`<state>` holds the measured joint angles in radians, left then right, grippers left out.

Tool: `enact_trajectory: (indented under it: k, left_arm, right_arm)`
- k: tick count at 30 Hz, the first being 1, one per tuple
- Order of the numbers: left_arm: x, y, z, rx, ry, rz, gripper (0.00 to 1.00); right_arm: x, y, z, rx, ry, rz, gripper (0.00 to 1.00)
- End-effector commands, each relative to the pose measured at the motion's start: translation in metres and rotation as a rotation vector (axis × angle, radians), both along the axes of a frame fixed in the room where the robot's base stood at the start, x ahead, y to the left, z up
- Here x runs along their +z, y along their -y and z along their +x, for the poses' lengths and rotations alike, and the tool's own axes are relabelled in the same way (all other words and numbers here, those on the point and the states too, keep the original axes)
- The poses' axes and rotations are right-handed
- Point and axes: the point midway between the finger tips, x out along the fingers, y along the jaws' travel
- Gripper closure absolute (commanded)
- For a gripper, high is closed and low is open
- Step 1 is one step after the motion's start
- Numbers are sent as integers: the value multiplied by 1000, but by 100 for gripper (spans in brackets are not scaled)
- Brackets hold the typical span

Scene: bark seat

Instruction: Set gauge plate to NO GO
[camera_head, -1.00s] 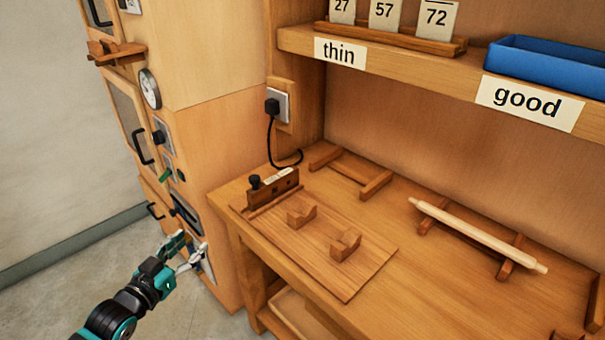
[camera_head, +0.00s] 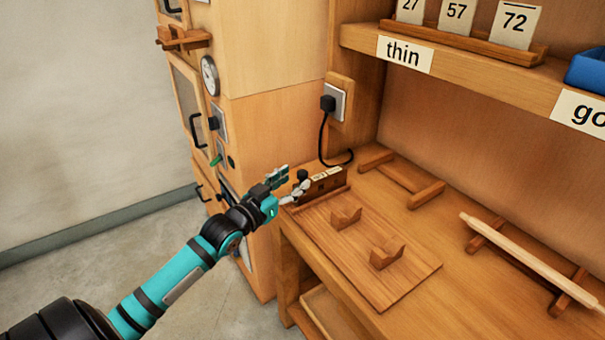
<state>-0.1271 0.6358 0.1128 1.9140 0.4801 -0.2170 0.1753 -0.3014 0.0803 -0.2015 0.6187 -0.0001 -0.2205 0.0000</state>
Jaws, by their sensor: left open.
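The gauge (camera_head: 323,187) is a dark wooden block with small white labels on top, at the back left of a wooden board (camera_head: 410,276) on the bench. A black knob (camera_head: 302,175) sits at its left end. The label text is too small to read. My left gripper (camera_head: 290,182) is open at the gauge's left end, its fingers close to the knob. I cannot tell whether they touch it. My right gripper is not in view.
Two notched wooden blocks (camera_head: 386,255) stand on the board. A rolling pin (camera_head: 530,262) lies on supports at the right. A black plug and cord (camera_head: 328,104) hang behind the gauge. A cabinet with handles and a dial (camera_head: 210,75) stands at the left.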

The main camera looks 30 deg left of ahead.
Motion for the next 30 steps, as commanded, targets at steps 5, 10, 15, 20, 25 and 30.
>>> enact_trajectory:
  k: [5, 10, 15, 20, 25, 30]
  left_arm:
    - [1, 2, 29, 0, 1, -2, 50]
    - [0, 3, 41, 0, -1, -1, 50]
    - [0, 4, 43, -1, -1, -1, 50]
    - [0, 4, 43, -1, -1, -1, 52]
    - [0, 4, 43, -1, -1, -1, 74]
    - [0, 4, 43, -1, -1, -1, 97]
  right_arm:
    - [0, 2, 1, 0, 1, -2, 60]
    - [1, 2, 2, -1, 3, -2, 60]
    - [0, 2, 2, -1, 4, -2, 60]
    - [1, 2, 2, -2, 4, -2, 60]
    - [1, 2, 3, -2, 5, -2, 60]
    - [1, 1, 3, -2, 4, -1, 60]
